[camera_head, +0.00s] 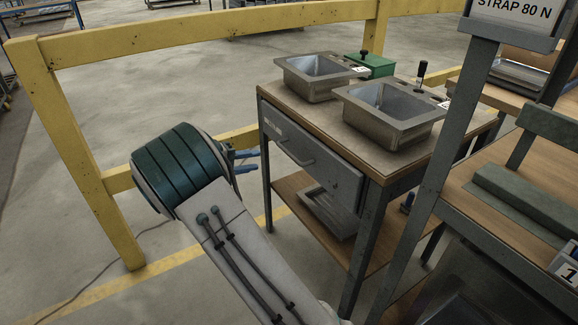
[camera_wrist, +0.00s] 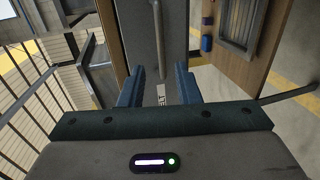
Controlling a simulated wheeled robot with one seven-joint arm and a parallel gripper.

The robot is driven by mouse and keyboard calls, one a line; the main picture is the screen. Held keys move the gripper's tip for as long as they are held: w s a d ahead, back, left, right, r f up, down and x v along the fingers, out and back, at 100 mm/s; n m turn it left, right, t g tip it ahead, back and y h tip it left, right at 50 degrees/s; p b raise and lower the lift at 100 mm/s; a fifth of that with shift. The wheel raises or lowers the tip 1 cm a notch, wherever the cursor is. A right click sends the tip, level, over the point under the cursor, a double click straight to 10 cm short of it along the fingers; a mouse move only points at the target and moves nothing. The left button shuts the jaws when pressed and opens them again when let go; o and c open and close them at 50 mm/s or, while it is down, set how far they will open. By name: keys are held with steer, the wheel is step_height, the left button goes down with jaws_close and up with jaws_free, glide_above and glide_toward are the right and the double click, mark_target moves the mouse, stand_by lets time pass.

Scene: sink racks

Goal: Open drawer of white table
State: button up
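The table (camera_head: 281,97) has a light top, a grey metal frame and a wooden lower shelf. Its grey drawer (camera_head: 338,184) looks closed, with a bar handle (camera_head: 296,151) on the front. In the wrist view the drawer front (camera_wrist: 133,30) fills the upper middle, and the handle (camera_wrist: 158,42) runs up and down there. My gripper (camera_wrist: 158,86) is open and empty. Its two blue fingers point at the drawer front, one to each side of the handle's line; I cannot tell whether they reach around it. In the head view my gripper (camera_head: 245,156) is partly hidden behind my arm, left of the drawer.
Two metal sinks (camera_head: 392,130) and a green box (camera_head: 372,64) stand on the table. A metal tray (camera_head: 326,213) lies on the lower shelf. A yellow railing (camera_head: 75,150) stands left and behind. A grey post (camera_head: 455,125) and another bench (camera_head: 522,202) are at the right.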

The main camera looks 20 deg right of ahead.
mark_target(290, 153)
steer(key=b+x, duration=0.3)
steer(key=x, duration=1)
steer(key=shift+w+d+f, duration=0.15)
steer(key=shift+w+d, duration=0.1)
steer(key=shift+d, duration=0.05)
jaws_close()
